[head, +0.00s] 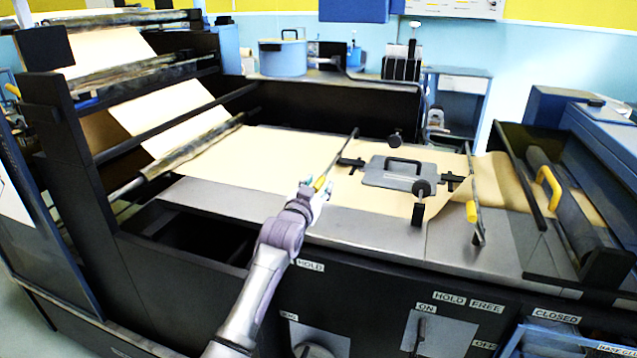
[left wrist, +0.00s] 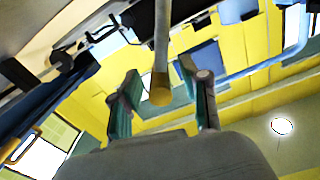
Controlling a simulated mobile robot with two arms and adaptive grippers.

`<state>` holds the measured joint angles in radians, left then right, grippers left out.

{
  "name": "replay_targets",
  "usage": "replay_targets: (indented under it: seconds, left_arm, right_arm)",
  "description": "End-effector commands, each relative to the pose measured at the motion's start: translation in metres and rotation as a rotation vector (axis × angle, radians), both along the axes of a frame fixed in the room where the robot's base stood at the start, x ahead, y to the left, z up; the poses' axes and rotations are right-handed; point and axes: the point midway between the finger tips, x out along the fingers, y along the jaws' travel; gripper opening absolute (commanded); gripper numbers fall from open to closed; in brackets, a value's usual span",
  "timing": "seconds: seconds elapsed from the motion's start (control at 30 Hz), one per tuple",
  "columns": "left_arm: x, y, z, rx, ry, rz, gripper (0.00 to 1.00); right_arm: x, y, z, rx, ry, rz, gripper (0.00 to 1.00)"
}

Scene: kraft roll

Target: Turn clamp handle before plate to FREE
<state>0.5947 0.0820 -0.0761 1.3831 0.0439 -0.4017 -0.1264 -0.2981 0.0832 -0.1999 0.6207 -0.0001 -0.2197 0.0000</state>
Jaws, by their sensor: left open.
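The grey plate (head: 388,180) with a black handle lies on the brown paper, between two levers. The clamp handle before the plate is the left lever, a dark bar with a yellow grip (head: 319,183) pointing toward the front. Its rod and yellow end (left wrist: 160,92) also show in the left wrist view. My left gripper (head: 317,190) is open at this grip, with its fingers (left wrist: 162,78) on either side of the yellow end; contact is unclear. A HOLD label (head: 311,265) is on the front below; my arm covers the panel left of it. My right gripper is out of view.
A second yellow-gripped lever (head: 471,210) stands right of the plate, near a raised fold of paper (head: 497,180). Black knobs (head: 422,188) stand around the plate. HOLD and FREE labels (head: 467,301) mark the right front. A dark opening (head: 203,237) lies left of my arm.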

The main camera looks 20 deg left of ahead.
Motion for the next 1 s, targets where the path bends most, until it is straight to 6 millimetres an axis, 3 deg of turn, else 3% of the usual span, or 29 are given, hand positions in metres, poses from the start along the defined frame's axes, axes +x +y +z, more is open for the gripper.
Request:
replay_targets:
  seconds: [0.4,0.67,1.0]
  left_arm:
    - [0.0065,-0.0002,0.0001,0.000,-0.001,0.000,0.45]
    - [0.0063,-0.0001,0.0000,0.000,0.000,0.000,0.02]
    - [0.0062,-0.0001,-0.0001,-0.001,0.000,0.000,0.00]
  right_arm:
    - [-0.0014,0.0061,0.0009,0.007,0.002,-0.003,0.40]
    - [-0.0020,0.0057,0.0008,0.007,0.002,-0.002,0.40]
    - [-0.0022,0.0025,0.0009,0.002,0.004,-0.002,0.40]
